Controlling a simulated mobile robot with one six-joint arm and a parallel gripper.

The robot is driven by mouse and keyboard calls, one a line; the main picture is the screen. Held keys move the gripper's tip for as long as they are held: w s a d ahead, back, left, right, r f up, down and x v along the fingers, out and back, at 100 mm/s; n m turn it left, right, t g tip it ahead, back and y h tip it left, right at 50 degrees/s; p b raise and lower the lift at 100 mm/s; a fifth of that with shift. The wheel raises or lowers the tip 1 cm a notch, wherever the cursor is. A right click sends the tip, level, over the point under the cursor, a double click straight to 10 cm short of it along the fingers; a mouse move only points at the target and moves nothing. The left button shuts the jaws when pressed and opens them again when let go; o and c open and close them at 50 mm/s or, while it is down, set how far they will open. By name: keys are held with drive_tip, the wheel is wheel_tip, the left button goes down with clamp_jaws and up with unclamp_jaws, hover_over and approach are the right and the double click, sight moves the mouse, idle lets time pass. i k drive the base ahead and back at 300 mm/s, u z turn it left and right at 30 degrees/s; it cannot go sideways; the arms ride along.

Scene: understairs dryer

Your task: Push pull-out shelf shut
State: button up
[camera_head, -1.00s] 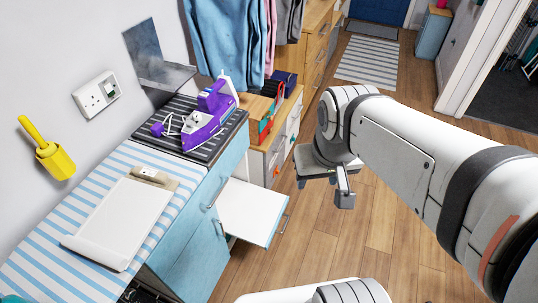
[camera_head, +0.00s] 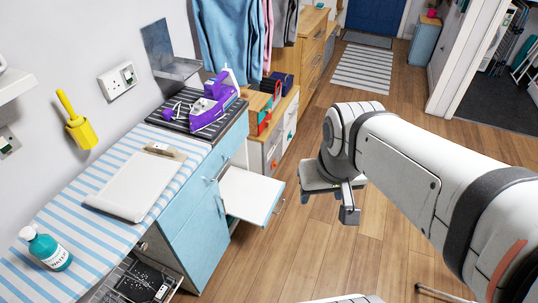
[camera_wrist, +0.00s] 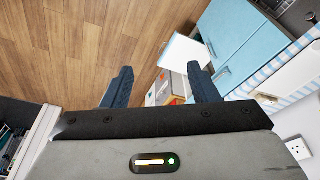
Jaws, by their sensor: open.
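The pull-out shelf (camera_head: 250,193) is a flat white board with a blue front edge and a metal handle (camera_head: 279,206). It sticks out from the light-blue cabinet (camera_head: 195,240) over the floor. In the wrist view the white shelf (camera_wrist: 183,50) shows beyond the fingers, partly hidden by the right finger. My gripper (camera_wrist: 160,68) is open and empty, with its two dark fingers spread. In the head view my gripper (camera_head: 348,200) hangs over the floor to the right of the shelf, with a clear gap between them.
A wire basket (camera_head: 140,283) is pulled out at the lower left.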

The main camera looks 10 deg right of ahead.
sight(251, 197)
drive_tip(key=k, duration=1.3)
drive_tip(key=z, duration=0.25)
drive_tip(key=i, duration=1.85)
drive_tip(key=u, duration=0.5)
